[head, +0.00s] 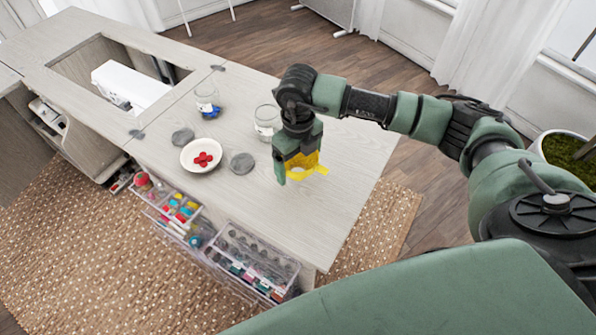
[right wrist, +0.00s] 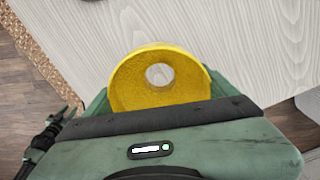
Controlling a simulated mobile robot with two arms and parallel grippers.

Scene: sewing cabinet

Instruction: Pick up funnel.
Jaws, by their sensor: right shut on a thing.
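The yellow funnel (head: 306,161) is at my right gripper (head: 297,171), over the right part of the wooden tabletop (head: 345,150). My right gripper is shut on it. In the right wrist view the funnel (right wrist: 128,84) shows as a yellow ring with a round hole, with pale tabletop seen through it. The gripper body (right wrist: 200,135) hides its lower edge and the fingertips. In the head view the narrow yellow end points right. I cannot tell whether the funnel touches the table. My left gripper is out of view.
Left of the gripper are a glass jar (head: 267,118), a grey lid (head: 242,163) and a white bowl (head: 187,157) with red pieces. Another jar (head: 205,92) holds something blue. Clear drawers (head: 255,262) stick out at the front. The tabletop's right end is clear.

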